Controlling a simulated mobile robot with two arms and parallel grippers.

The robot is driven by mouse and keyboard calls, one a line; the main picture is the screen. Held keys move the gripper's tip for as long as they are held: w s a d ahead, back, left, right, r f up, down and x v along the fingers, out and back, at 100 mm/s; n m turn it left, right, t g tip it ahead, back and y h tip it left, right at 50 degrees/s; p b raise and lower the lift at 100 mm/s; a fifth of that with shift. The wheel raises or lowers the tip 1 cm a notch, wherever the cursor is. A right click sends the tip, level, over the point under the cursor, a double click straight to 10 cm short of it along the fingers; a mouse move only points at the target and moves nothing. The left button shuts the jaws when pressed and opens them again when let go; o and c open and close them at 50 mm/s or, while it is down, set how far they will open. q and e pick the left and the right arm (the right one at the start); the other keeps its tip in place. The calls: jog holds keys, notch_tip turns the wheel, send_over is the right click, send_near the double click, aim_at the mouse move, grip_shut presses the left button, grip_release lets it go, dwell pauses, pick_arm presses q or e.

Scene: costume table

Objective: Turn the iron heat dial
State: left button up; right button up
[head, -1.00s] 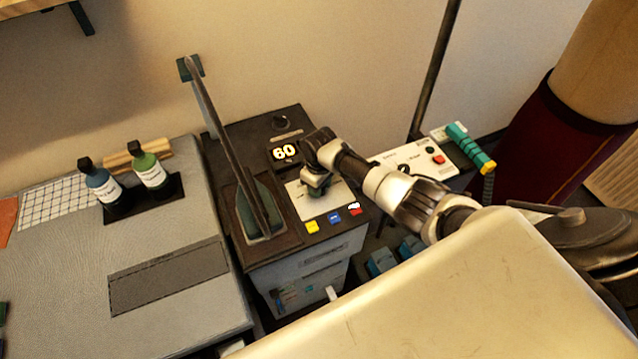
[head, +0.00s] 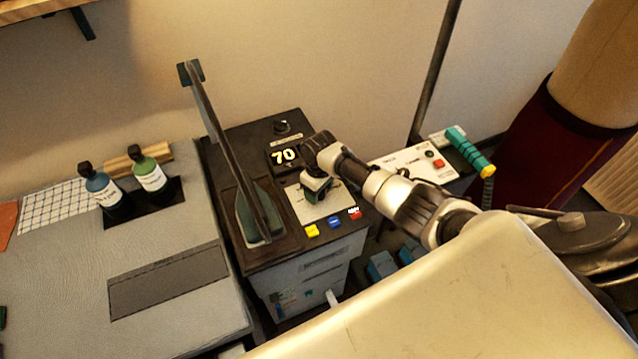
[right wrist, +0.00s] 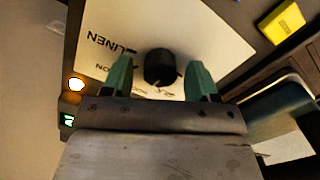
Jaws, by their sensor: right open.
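The iron heat dial is a black knob (right wrist: 159,68) on a pale plate (right wrist: 120,22) printed with "LINEN" in the right wrist view. My right gripper (right wrist: 160,80) is open, with one green fingertip on each side of the knob. The picture does not show whether the fingers touch it. In the head view my right gripper (head: 316,185) hangs over the plate (head: 309,207) and hides the dial. My left gripper is not in view.
The iron (head: 257,213) stands on its rest left of the dial plate. A small black knob (head: 281,126) sits behind the display. Two bottles (head: 152,178) stand on the grey table at left.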

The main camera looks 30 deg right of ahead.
notch_tip(320, 180, up, 11)
jog(key=shift+f+b, duration=0.15)
jog(key=shift+b, duration=0.3)
jog(key=shift+d, duration=0.1)
